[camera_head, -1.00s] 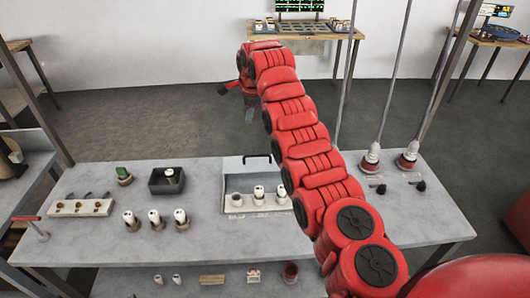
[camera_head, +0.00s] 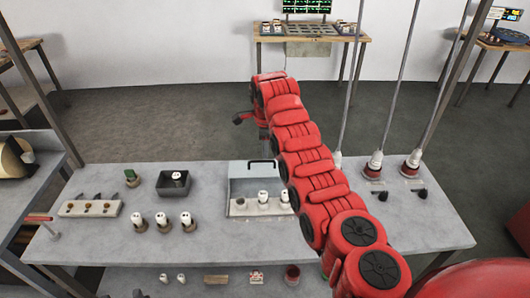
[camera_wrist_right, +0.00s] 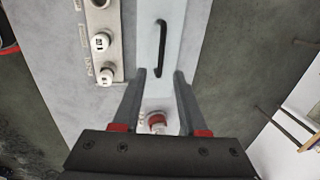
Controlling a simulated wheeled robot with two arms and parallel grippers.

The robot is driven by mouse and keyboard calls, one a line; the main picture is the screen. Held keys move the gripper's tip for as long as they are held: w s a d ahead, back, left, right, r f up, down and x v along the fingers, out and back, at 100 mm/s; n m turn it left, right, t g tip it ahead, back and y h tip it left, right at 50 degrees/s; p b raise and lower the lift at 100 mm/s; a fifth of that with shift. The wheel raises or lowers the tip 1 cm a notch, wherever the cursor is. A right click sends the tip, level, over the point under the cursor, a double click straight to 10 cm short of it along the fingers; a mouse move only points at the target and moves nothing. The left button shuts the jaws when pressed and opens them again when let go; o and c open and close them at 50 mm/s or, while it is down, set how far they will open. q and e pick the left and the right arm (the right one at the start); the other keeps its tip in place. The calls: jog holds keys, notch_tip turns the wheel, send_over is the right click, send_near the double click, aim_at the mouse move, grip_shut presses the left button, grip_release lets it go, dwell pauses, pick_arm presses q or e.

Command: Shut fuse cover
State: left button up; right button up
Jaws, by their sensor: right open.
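The fuse cover (camera_head: 242,169) is a pale panel with a black handle (camera_head: 262,162). It stands raised at the back of the fuse box, which holds several white fuses (camera_head: 263,197). In the right wrist view the cover (camera_wrist_right: 150,20) and its handle (camera_wrist_right: 160,48) lie ahead of the fingertips, beside the fuse row (camera_wrist_right: 102,42). My right gripper (camera_wrist_right: 160,75) is open, its fingers spread apart and not touching the handle. In the head view it is mostly hidden by my red right arm, behind the bench's far edge. My left gripper is not in view.
A white and red fitting (camera_wrist_right: 156,122) shows between the finger bases, below them. Two similar fittings with rods (camera_head: 374,165) stand at right. A dark tray (camera_head: 173,187), standing fuses (camera_head: 162,222) and a pale rack (camera_head: 90,209) lie at left. The bench front is clear.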

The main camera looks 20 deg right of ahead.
send_over(265, 169)
jog(key=shift+s+f+p, duration=0.1)
jog(key=shift+f+p, duration=0.2)
jog(key=shift+f, duration=2.4)
grip_shut()
